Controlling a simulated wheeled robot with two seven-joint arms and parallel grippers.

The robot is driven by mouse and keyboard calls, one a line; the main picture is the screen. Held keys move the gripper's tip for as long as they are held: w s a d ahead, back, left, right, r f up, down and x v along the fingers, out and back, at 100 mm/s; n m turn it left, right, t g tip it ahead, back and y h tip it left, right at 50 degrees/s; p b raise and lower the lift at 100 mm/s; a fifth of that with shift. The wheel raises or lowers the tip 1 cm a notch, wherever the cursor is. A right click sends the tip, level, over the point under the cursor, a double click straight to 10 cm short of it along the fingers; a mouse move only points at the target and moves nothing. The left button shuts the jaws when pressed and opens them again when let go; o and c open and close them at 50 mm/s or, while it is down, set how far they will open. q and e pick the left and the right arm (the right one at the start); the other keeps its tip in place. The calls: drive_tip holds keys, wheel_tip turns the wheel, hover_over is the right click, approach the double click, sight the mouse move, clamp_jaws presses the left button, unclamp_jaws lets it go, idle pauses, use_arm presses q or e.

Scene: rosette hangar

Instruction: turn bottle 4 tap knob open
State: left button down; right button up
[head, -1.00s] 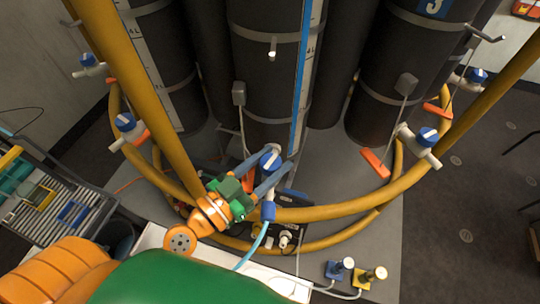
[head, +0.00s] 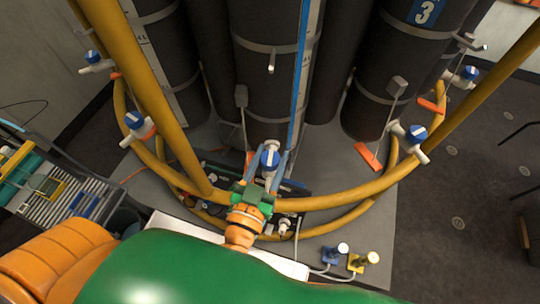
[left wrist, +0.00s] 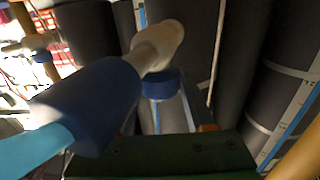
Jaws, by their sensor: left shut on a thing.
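The middle tap's blue knob (head: 270,157) with its white stripe sits in front of the central dark bottle (head: 265,85); no number shows on that bottle, so I cannot confirm it is bottle 4. My left gripper (head: 269,162) comes from below, its two blue fingers on either side of the knob, shut on it. In the left wrist view the blue knob (left wrist: 161,84) shows beyond the green gripper body, partly hidden. The white tap pipe (left wrist: 158,45) and a dark blue sleeve (left wrist: 95,105) on a light blue hose (left wrist: 30,152) are close by. My right gripper is out of view.
A yellow ring rail (head: 330,201) and slanted yellow posts (head: 150,90) surround the bottles. Other blue-knobbed taps stand left (head: 134,120) and right (head: 416,133). A bottle marked 3 (head: 425,12) is at upper right. Blue and yellow fittings (head: 337,254) lie at the front.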

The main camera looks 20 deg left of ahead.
sight(267, 168)
use_arm(q)
drive_tip(key=shift+c, duration=2.4)
unclamp_jaws()
drive_tip(key=shift+o, duration=1.1)
drive_tip(key=shift+w, duration=0.1)
drive_tip(key=shift+s+f, duration=0.15)
drive_tip(key=shift+s, duration=0.2)
drive_tip(key=s+b, duration=0.2)
drive_tip(key=s, duration=0.3)
drive_tip(key=shift+s+a+f, duration=0.1)
drive_tip(key=shift+s, duration=0.25)
drive_tip(key=shift+s+r, duration=0.2)
drive_tip(key=shift+s, duration=0.2)
drive_tip(key=shift+w, duration=0.1)
